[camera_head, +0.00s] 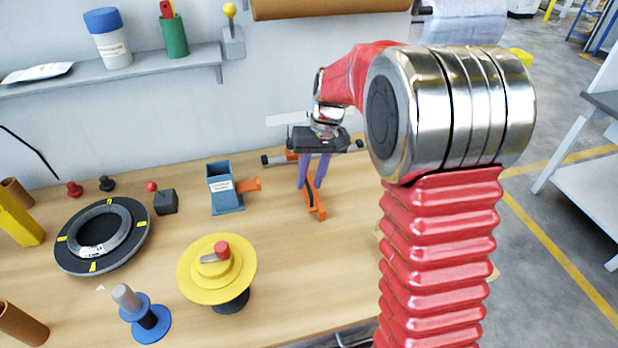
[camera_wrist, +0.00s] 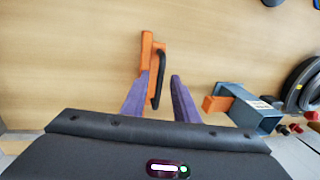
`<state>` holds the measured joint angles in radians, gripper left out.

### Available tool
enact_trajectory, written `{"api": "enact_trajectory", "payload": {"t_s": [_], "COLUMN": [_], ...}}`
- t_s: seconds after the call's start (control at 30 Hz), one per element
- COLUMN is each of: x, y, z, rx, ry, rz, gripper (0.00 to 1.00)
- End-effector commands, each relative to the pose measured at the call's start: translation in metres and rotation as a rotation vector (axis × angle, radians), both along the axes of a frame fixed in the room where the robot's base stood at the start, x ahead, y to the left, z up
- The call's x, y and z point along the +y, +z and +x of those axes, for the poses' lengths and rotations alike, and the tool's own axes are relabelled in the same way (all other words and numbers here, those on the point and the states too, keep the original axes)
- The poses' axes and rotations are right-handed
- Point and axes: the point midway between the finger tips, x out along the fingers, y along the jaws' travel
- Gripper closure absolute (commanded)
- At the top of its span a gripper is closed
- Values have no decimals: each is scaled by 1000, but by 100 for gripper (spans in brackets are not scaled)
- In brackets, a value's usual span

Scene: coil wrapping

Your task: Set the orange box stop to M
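My gripper (camera_head: 311,186) has two purple fingers, apart with a gap between them, above the bench. An orange bar (camera_head: 316,205) lies under the fingertips. In the wrist view, the orange bar (camera_wrist: 147,58) has a black handle (camera_wrist: 160,80) that shows in the gap between the fingers (camera_wrist: 160,78). The left finger overlaps the bar's near end; I cannot tell whether it touches. A blue-grey box (camera_head: 225,190) with an orange tab (camera_head: 248,185) on its side stands left of my gripper. I cannot tell which orange part is the box stop. No letter M is readable.
A black ring-shaped turntable (camera_head: 71,262), a small joystick (camera_head: 165,203), a yellow disc with a red knob (camera_head: 208,291) and a blue spool stand (camera_head: 152,328) are on the bench. A shelf (camera_head: 150,68) runs along the wall.

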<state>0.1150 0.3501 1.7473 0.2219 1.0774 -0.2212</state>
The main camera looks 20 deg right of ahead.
Motion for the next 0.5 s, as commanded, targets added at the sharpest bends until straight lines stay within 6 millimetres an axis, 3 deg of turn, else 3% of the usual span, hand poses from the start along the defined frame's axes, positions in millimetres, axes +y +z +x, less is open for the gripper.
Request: {"api": "enact_trajectory", "payload": {"t_s": [0.4, 0.5], "x": [0, 0], "y": [0, 0], "z": [0, 0], "rx": [-1, -1], "ry": [0, 0], "rz": [0, 0], "gripper": [100, 100]}}
